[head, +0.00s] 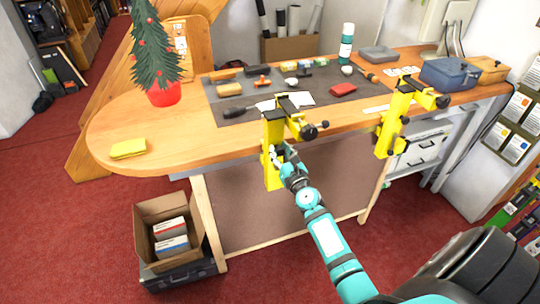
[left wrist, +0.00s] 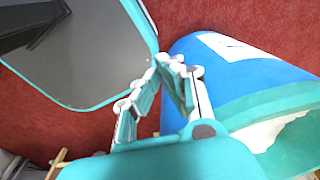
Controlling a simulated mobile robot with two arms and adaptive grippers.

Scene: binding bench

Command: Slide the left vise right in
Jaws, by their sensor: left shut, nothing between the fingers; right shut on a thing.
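The left vise (head: 272,133) is yellow with black parts and is mounted at the front edge of the wooden bench, its lower part hanging below the top. My right gripper (head: 281,158) is shut on the lower part of this vise; the fingers partly hide the exact contact. A second, similar yellow vise (head: 393,120) stands at the front edge further right. My left gripper (left wrist: 168,66) shows in the left wrist view, shut and empty, over red carpet; it is not seen in the head view.
The bench top (head: 170,130) carries a dark mat (head: 237,116) with small tools, a yellow cloth (head: 128,148) and a small decorated tree (head: 155,55). An open cardboard box (head: 165,208) stands below left. A blue bin (left wrist: 215,75) is close beside my left gripper.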

